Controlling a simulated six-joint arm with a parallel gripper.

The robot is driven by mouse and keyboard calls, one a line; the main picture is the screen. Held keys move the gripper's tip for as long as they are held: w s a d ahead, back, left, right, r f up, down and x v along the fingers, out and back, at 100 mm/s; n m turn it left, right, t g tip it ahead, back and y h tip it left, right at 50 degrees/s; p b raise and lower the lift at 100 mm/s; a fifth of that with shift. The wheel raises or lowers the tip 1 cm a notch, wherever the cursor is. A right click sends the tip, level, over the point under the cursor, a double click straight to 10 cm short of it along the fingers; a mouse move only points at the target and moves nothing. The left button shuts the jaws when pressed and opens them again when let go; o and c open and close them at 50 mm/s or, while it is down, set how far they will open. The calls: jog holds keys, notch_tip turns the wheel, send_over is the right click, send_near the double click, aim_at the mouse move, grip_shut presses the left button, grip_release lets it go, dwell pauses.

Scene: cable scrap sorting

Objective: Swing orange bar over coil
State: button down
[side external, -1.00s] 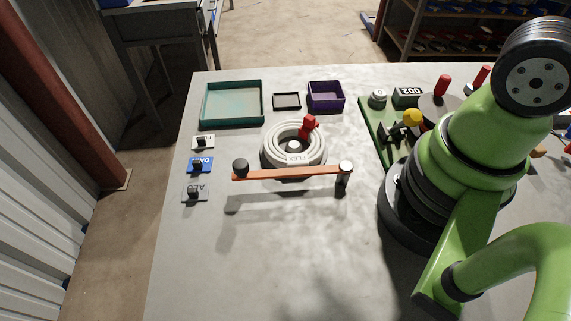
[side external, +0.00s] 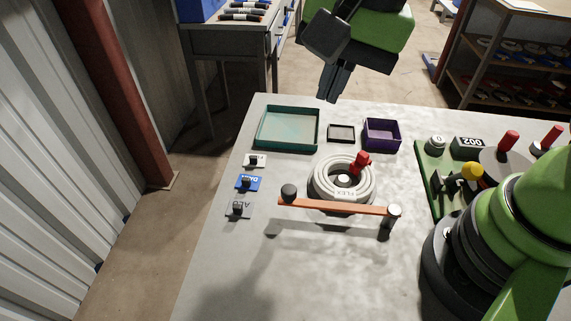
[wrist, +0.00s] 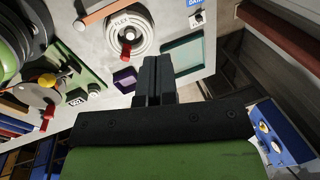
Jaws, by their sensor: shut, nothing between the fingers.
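The orange bar (side external: 335,206) runs level in front of the coil, with a black knob (side external: 289,192) at its left end and a post with a pale top (side external: 394,211) at its right end. The pale ring-shaped coil (side external: 326,184) lies flat, marked FLEX, with a red knob (side external: 360,160) at its back right. In the wrist view the coil (wrist: 142,20) is at the top and part of the bar (wrist: 97,12) shows to its left. My gripper (side external: 328,97) is shut and empty, high beyond the table's back edge, clear of bar and coil; it also shows in the wrist view (wrist: 154,62).
Behind the coil are a teal tray (side external: 317,131), a small black tray (side external: 341,141) and a purple bin (side external: 382,148). Several small labelled plates, one blue (side external: 248,184), line the left. A green board with knobs (side external: 429,165) is at right. The front table is clear.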

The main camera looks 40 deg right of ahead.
jog(key=shift+a+f+m+g+h, duration=0.45)
jog(key=shift+a+f, duration=0.65)
jog(key=shift+f, duration=1.8)
jog(key=shift+a+f+m+g+h, duration=0.15)
jog(key=shift+a+f+m, duration=0.75)
jog(key=shift+f, duration=2)
jog(key=shift+a+f+m+g+h, duration=0.25)
jog(key=shift+a+f, duration=1.1)
jog(key=shift+f, duration=1.55)
jog(key=shift+w+d, duration=0.25)
jog(key=shift+d, duration=0.05)
jog(key=w+d, duration=0.2)
jog(key=d, duration=0.1)
jog(key=w+d, duration=0.2)
jog(key=d, duration=0.1)
jog(key=w+d, duration=0.2)
jog(key=d, duration=0.2)
jog(key=shift+w, duration=0.25)
jog(key=shift+w+d, duration=0.15)
jog(key=shift+d, duration=1)
jog(key=shift+a, duration=0.1)
jog(key=shift+a+r, duration=0.1)
jog(key=shift+a, duration=0.4)
jog(key=shift+a+r, duration=0.1)
jog(key=shift+r, duration=2.8)
